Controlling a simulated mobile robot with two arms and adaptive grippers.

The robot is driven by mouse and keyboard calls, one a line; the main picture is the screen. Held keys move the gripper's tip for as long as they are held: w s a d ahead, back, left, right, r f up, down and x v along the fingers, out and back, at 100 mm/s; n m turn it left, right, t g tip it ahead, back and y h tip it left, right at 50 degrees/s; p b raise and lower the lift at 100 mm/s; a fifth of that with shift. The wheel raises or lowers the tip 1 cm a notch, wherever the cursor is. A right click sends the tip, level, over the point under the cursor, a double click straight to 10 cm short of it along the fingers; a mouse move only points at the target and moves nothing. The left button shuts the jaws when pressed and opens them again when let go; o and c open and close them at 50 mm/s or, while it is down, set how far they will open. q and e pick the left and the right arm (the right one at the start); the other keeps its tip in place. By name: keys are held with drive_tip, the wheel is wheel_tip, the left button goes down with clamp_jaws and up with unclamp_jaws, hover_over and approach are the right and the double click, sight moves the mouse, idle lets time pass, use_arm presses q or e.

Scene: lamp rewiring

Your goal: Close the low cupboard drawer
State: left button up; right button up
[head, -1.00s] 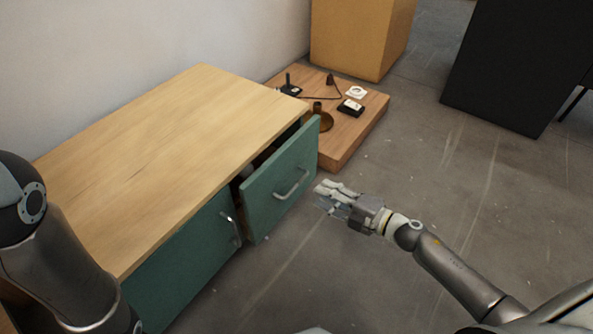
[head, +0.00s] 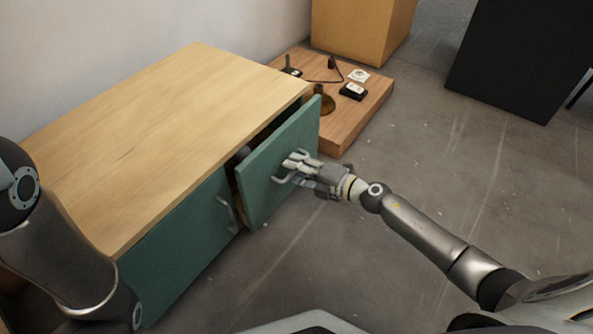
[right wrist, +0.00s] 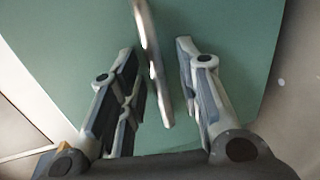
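The low cupboard (head: 160,130) has a pale wood top and green fronts. Its right-hand drawer (head: 258,192) stands pulled out, with a dark gap behind its green front. The drawer's metal handle (head: 281,180) is partly covered by my right gripper (head: 290,166), which is at the drawer front. In the right wrist view the handle (right wrist: 152,62) runs between the two spread fingers of the gripper (right wrist: 158,85), with a gap on both sides. The green drawer front (right wrist: 230,50) fills most of that view. My left arm shows at the left edge, but its gripper is out of view.
A low wooden platform (head: 350,125) with small lamp parts stands beyond the cupboard. A yellow-brown box (head: 360,30) and a black cabinet (head: 515,60) stand farther back. The grey floor (head: 430,180) to the right is clear.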

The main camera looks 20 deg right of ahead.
sight(282, 161)
drive_tip(key=shift+w, duration=0.15)
drive_tip(key=shift+c, duration=0.5)
clamp_jaws()
drive_tip(key=x, duration=0.2)
drive_tip(key=r+p+x, duration=0.1)
drive_tip(key=x, duration=0.1)
drive_tip(key=shift+w+a, duration=0.15)
drive_tip(key=shift+a, duration=0.05)
drive_tip(key=shift+d, duration=0.1)
drive_tip(key=shift+o, duration=0.5)
unclamp_jaws()
drive_tip(key=shift+w, duration=0.1)
drive_tip(key=shift+a, duration=0.25)
